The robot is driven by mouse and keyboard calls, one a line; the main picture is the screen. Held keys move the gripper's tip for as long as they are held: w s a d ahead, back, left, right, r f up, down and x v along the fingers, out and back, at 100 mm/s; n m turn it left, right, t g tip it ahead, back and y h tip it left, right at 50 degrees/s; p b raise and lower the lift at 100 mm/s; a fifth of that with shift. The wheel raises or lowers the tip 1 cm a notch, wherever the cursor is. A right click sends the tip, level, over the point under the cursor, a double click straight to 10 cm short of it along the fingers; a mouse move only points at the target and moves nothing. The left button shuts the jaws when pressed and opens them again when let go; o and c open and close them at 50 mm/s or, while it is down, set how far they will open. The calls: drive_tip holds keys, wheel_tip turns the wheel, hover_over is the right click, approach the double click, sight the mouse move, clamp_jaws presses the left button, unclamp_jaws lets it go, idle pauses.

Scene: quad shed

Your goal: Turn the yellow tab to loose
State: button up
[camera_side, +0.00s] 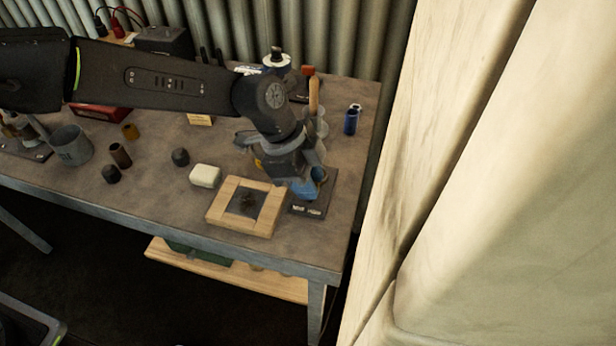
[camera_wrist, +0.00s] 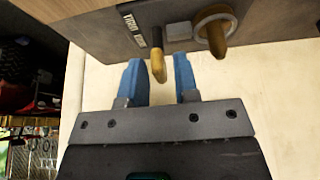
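In the wrist view the yellow tab (camera_wrist: 157,62) sticks out from a dark brown plate (camera_wrist: 90,22), beside a small white label. My gripper (camera_wrist: 158,75) has two blue fingers set apart. In the side view my gripper (camera_side: 308,186) is low over the dark labelled plate (camera_side: 312,211) at the bench's right end; the tab is hidden there.
Beside the tab is a round ring (camera_wrist: 214,14) with a yellow-brown piece. A wooden frame (camera_side: 225,222) lies left of the plate, with a pale block (camera_side: 205,176) behind it. A blue can (camera_side: 351,119) stands behind right. The bench's front-right corner is clear.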

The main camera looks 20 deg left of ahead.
clamp_jaws()
drive_tip(key=shift+n, duration=0.3)
drive_tip(key=n+t, duration=0.1)
drive_tip(key=n, duration=0.2)
drive_tip(key=n+t, duration=0.1)
drive_tip(key=n, duration=0.2)
drive_tip(key=shift+s+t+y, duration=0.1)
drive_tip(key=shift+t+y, duration=0.2)
drive_tip(key=n, duration=0.2)
drive_tip(key=n+t+y, duration=0.1)
drive_tip(key=n, duration=0.2)
drive_tip(key=shift+d+n+y, duration=0.1)
drive_tip(key=shift+n+y, duration=0.2)
drive_tip(key=n+y, duration=0.1)
drive_tip(key=n, duration=0.1)
drive_tip(key=n+t, duration=0.1)
drive_tip(key=n, duration=0.1)
drive_tip(key=shift+s+n+y, duration=0.1)
drive_tip(key=shift+n+y, duration=0.2)
drive_tip(key=shift+y, duration=0.1)
drive_tip(key=shift+o, duration=1)
unclamp_jaws()
